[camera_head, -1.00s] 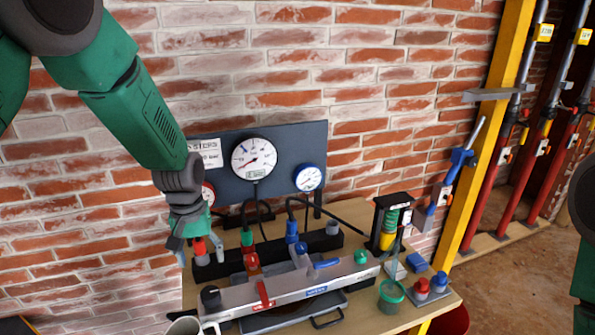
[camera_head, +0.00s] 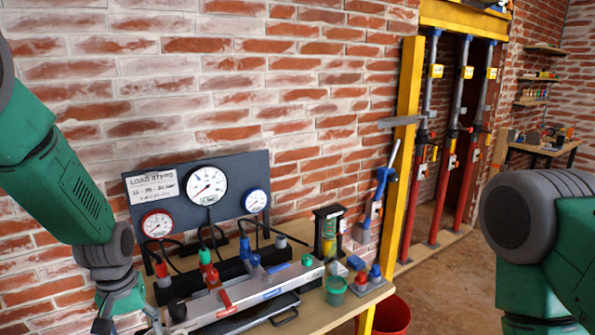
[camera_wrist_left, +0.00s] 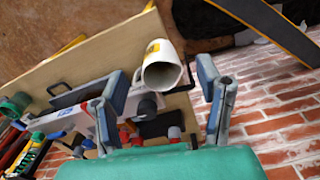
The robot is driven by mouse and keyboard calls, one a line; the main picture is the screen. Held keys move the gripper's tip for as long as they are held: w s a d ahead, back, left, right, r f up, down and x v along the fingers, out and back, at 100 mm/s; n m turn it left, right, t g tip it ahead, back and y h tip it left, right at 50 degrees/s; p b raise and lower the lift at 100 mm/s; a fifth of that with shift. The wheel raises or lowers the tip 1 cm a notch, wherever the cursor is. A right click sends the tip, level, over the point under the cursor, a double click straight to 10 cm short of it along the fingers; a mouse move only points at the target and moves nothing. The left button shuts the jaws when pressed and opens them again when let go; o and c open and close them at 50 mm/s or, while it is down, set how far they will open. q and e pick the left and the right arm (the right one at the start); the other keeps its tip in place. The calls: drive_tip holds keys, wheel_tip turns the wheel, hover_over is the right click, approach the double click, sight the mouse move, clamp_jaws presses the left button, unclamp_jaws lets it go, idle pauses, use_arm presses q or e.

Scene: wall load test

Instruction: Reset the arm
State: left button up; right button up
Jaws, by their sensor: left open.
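My left arm comes in from the left in the head view. Its gripper (camera_head: 128,322) is at the lower left, in front of the bench's left end and partly cut off by the frame edge. In the left wrist view the left gripper (camera_wrist_left: 166,88) has its two fingers wide apart, with nothing held. A white mug (camera_wrist_left: 162,66) with a yellow label shows between and beyond the fingers; I cannot tell its distance. My right arm shows at the right of the head view, but its gripper is out of frame.
The wooden bench (camera_head: 345,302) holds a grey manifold (camera_head: 250,294) with coloured valves and hoses. A gauge panel (camera_head: 228,181) stands behind it against the brick wall. A green cup (camera_head: 335,291) is at the right. A yellow post (camera_head: 405,150) and red bucket (camera_head: 396,316) stand beyond.

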use_arm(q)
drive_tip(key=s+d+f+m+b, duration=0.1)
drive_tip(key=s+f+b, duration=0.2)
drive_tip(key=s+f, duration=0.45)
drive_tip(key=s+f+m+b, duration=0.15)
drive_tip(key=s+f, duration=0.35)
drive_tip(key=f, duration=0.6)
drive_tip(key=s+d+f+m+b, duration=0.1)
drive_tip(key=s+f, duration=0.3)
drive_tip(key=s, duration=0.4)
drive_tip(key=s+d+f+m+b, duration=0.1)
drive_tip(key=s+f+b, duration=0.3)
drive_tip(key=s, duration=0.4)
drive_tip(key=shift+d, duration=0.35)
use_arm(e)
wheel_tip(320, 180, down, 10)
drive_tip(key=shift+w+f, duration=0.15)
drive_tip(key=shift+w, duration=0.15)
use_arm(q)
drive_tip(key=shift+w+f+m, duration=0.15)
drive_tip(key=shift+m, duration=0.1)
